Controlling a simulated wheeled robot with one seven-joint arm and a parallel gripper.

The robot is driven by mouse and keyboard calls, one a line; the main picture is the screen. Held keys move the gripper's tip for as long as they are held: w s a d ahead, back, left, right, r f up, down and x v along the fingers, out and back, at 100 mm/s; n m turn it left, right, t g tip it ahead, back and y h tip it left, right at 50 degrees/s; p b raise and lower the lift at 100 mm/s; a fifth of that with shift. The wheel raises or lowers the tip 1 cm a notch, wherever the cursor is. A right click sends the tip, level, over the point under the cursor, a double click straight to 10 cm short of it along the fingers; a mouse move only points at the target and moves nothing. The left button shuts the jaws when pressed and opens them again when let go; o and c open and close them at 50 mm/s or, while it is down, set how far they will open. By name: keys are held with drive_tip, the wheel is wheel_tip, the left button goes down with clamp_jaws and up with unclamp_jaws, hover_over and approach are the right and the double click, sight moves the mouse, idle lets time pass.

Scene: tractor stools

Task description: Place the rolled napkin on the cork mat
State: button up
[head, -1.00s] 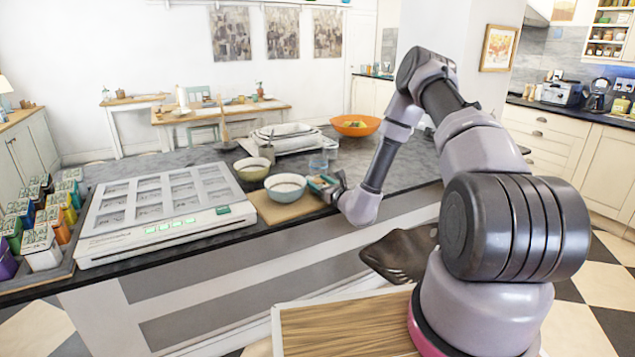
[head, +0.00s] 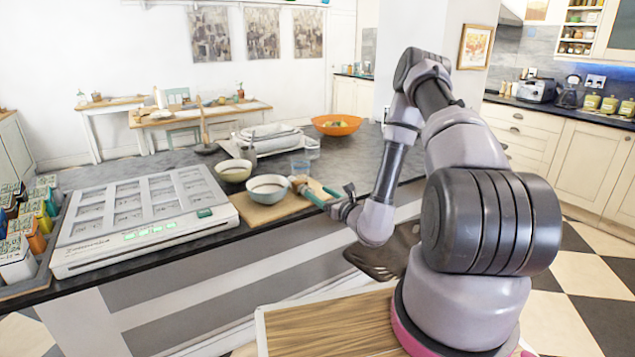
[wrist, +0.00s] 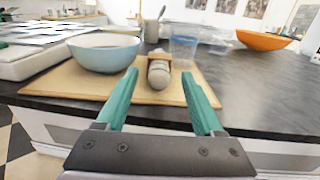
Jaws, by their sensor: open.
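The rolled napkin (wrist: 158,72) is a pale grey roll with a brown band. In the wrist view it lies on the tan cork mat (wrist: 110,88), pointing toward me. It is small in the head view (head: 299,181), close by the fingertips. The cork mat (head: 268,212) lies at the counter's front edge. My gripper (wrist: 159,78) is open, its teal fingers spread on either side of the napkin's line, with gaps to the roll. In the head view my gripper (head: 318,192) is at the mat's right side.
A blue-and-white bowl (head: 268,190) stands on the mat, left of the napkin. Behind are a green bowl (head: 234,171), a clear container (head: 300,166) and an orange bowl (head: 337,125). A large white device (head: 142,222) lies left. Counter (wrist: 260,95) right of the mat is clear.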

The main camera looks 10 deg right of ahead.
drive_tip(key=s+a+r+n+g+y, duration=0.25)
drive_tip(key=a+r+n+y, duration=0.2)
drive_tip(key=r, duration=0.35)
drive_tip(key=s+a+r+n+g+y, duration=0.1)
drive_tip(key=a+r+n+g+y, duration=0.3)
drive_tip(key=r, duration=0.4)
drive_tip(key=s+a+r+n+g, duration=0.5)
drive_tip(key=s+r+n+g, duration=0.4)
drive_tip(key=s+n, duration=0.25)
drive_tip(key=s+d+r+n+h, duration=0.2)
drive_tip(key=s+h, duration=0.1)
drive_tip(key=s, duration=0.2)
drive_tip(key=s+d+r+n+h, duration=0.2)
drive_tip(key=s+d+n+h, duration=0.1)
drive_tip(key=s+h, duration=0.1)
drive_tip(key=s+d+r+n+t+h, duration=0.1)
drive_tip(key=s+d+r+t+h, duration=0.1)
drive_tip(key=d+r+t+h, duration=0.1)
drive_tip(key=s+d+r+n+t+h, duration=0.1)
drive_tip(key=s+d+r+t+h, duration=0.1)
drive_tip(key=d+r, duration=0.3)
drive_tip(key=d+t+h, duration=0.1)
drive_tip(key=d, duration=0.2)
drive_tip(key=shift+s+r, duration=0.15)
drive_tip(key=shift+s, duration=0.25)
